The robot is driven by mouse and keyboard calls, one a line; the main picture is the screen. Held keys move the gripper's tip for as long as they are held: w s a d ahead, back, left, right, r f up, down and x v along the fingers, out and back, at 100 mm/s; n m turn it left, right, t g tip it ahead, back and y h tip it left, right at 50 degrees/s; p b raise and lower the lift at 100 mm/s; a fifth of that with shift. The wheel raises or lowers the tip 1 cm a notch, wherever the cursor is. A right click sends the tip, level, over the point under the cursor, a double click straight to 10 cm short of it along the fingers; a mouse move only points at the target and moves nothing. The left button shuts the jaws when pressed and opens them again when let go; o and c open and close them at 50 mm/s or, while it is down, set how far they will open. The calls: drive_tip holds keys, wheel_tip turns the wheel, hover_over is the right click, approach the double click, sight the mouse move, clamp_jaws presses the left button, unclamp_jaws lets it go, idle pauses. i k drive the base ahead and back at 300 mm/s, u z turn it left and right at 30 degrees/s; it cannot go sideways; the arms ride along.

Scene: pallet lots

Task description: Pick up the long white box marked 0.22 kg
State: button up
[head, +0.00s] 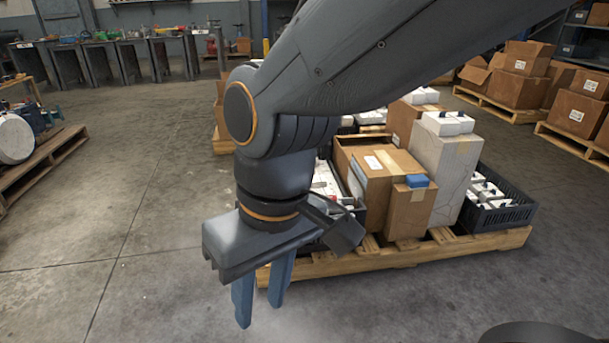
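My gripper (259,312) hangs in front of the near left corner of a loaded pallet (405,256). Its two blue fingers point down and stand apart, with only floor showing between them. Several white boxes (325,183) lie in a dark crate (358,208) just behind my wrist, partly hidden by it. A tall whitish box (442,165) stands on the pallet, with small white boxes (447,122) on top. More white items (484,190) lie in a black crate (502,216) at the right. No 0.22 kg marking is readable, so I cannot tell which box is the named one.
Brown cartons (389,180) fill the pallet's middle, and a small blue item (417,181) lies on one. Another pallet (28,172) stands at the left. Carton pallets (500,107) stand at the back right. The floor at the left and front is clear.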

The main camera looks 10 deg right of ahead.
sight(320, 181)
drive_tip(key=z, duration=0.65)
drive_tip(key=i, duration=1.65)
drive_tip(key=u, duration=0.65)
